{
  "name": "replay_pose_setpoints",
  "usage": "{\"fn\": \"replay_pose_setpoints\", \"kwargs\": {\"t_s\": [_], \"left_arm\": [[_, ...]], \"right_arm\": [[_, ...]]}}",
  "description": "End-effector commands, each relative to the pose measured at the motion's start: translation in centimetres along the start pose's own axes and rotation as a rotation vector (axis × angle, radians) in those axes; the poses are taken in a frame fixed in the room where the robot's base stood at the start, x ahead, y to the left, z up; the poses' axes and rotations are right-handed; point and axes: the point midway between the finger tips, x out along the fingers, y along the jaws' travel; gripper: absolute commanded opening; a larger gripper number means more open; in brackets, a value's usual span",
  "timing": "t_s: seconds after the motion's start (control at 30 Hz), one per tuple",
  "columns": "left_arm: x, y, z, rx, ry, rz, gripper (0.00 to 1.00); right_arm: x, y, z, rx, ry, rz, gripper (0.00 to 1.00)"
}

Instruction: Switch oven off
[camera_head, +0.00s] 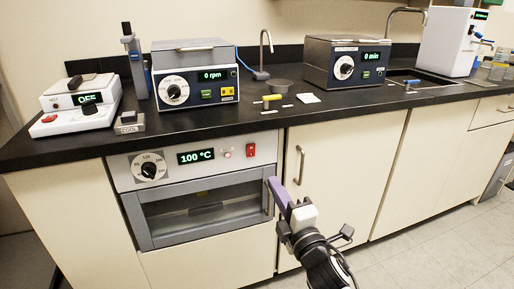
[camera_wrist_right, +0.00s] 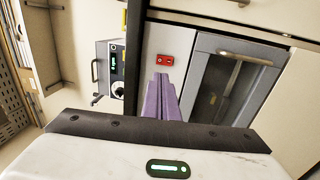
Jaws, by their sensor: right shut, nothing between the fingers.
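The oven (camera_head: 200,205) is built into the cabinet below the bench, with its glass door closed. Its front panel has a dial (camera_head: 149,168) and a lit green display (camera_head: 196,156) reading 100 °C. A red rocker switch (camera_head: 250,150) sits at the panel's right end; it also shows in the right wrist view (camera_wrist_right: 165,60). My right gripper (camera_head: 273,182), with purple fingers, is below and to the right of the switch, near the oven's right edge. In the right wrist view its shut, empty fingers (camera_wrist_right: 161,78) point toward the switch, apparently short of it. My left gripper is out of view.
A vertical cabinet handle (camera_head: 300,165) stands right of the oven. The black bench top (camera_head: 200,122) overhangs the panel and carries a hot plate (camera_head: 82,93), a centrifuge-like device (camera_head: 195,75) and a water bath-like box (camera_head: 345,62). Floor at lower right is clear.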

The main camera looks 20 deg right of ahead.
Motion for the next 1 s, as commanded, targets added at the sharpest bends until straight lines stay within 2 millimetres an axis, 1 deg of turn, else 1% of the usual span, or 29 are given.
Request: {"fn": "replay_pose_setpoints", "kwargs": {"t_s": [0.23, 0.37, 0.47, 0.6, 0.8, 0.9, 1.0], "left_arm": [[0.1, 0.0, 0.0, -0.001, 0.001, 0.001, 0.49], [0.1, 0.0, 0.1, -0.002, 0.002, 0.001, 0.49], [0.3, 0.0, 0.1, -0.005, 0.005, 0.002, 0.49], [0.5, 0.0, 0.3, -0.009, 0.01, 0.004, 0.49], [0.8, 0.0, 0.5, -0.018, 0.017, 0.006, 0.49], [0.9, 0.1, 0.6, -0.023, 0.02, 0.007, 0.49], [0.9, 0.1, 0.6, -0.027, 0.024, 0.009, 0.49]], "right_arm": [[0.2, -0.1, 0.0, 0.004, 0.0, -0.001, 0.0], [1.6, -0.1, 0.0, 0.004, 0.0, 0.001, 0.0], [3.4, -0.1, 0.0, 0.005, 0.001, 0.002, 0.0], [6.4, -0.1, 0.0, 0.005, 0.0, 0.002, 0.0], [10.5, -0.2, 0.0, 0.006, -0.001, -0.001, 0.0], [12.0, -0.2, 0.0, 0.006, -0.001, -0.001, 0.0], [13.0, -0.2, 0.0, 0.006, 0.0, -0.001, 0.0]]}}
